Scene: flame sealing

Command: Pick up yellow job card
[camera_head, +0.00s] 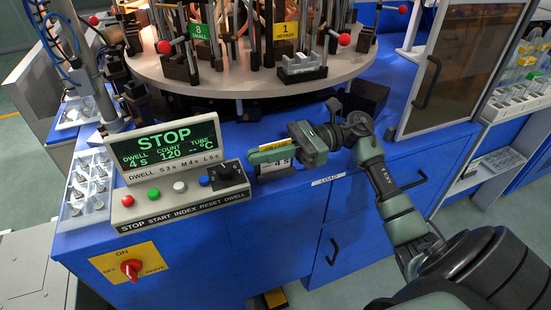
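The yellow job card (272,145) shows as a thin yellow strip behind the fingers of my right gripper (272,154). A white lower part marked "4 S" (277,165) shows just below the fingers, beside the control panel on the blue machine top. The middle of the card is hidden by the gripper. My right gripper reaches in from the right, with its fingers pointing left across the card. The gap between its fingers is hidden, so I cannot tell whether it grips the card. My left gripper is not in view.
The control panel (180,208) with buttons and a "STOP" display (164,144) stands just left of the card. A round turntable (180,75) with clamps and number plates is behind. A glass-fronted cabinet (455,70) is at right. A red switch (131,268) is at front left.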

